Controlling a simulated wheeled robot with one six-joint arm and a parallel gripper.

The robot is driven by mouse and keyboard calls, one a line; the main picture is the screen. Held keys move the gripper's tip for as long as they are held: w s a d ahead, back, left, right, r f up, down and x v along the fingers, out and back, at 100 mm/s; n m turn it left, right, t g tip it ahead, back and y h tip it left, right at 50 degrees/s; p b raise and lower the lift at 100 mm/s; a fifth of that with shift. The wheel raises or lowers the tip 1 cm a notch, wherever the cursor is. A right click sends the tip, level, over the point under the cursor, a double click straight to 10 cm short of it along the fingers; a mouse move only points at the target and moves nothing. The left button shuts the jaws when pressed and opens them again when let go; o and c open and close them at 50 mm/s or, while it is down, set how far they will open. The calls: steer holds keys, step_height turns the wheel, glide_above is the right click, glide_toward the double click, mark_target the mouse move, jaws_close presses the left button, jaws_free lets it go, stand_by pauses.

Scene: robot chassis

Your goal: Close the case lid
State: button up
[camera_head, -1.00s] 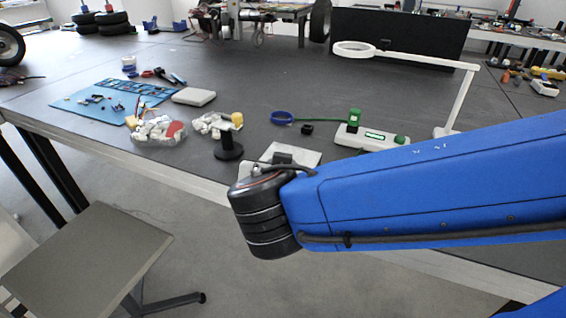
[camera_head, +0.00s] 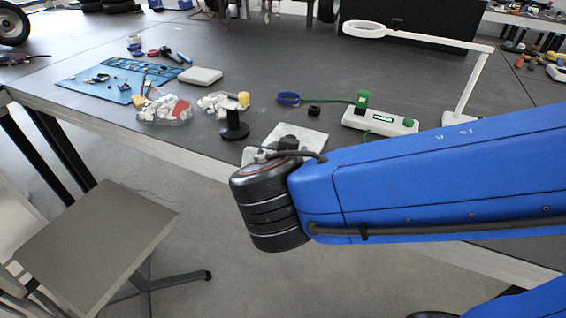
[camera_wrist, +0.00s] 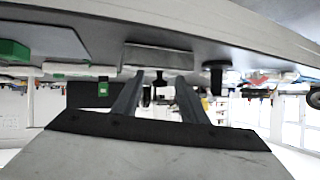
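A flat, light grey-white piece (camera_head: 302,138) at the table's near edge, just behind my arm's black joint, looks like part of the case. A second pale piece (camera_head: 249,155) shows at its left. My arm covers part of them, and I cannot tell which is the lid or how far it is open. In the wrist view, where the table appears at the top, a pale piece (camera_wrist: 155,57) shows beyond my gripper (camera_wrist: 159,77). The two dark fingers are apart and nothing is clearly held between them. The fingers do not show in the head view.
A black stand (camera_head: 235,126), bags of white parts (camera_head: 165,108) and a blue mat (camera_head: 108,82) lie left. A white-and-green device (camera_head: 380,122) and a lamp (camera_head: 468,95) stand right. A stool (camera_head: 95,238) is in front of the table.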

steer(key=v, duration=1.5)
steer(key=shift+r, duration=0.3)
steer(key=shift+a, duration=0.1)
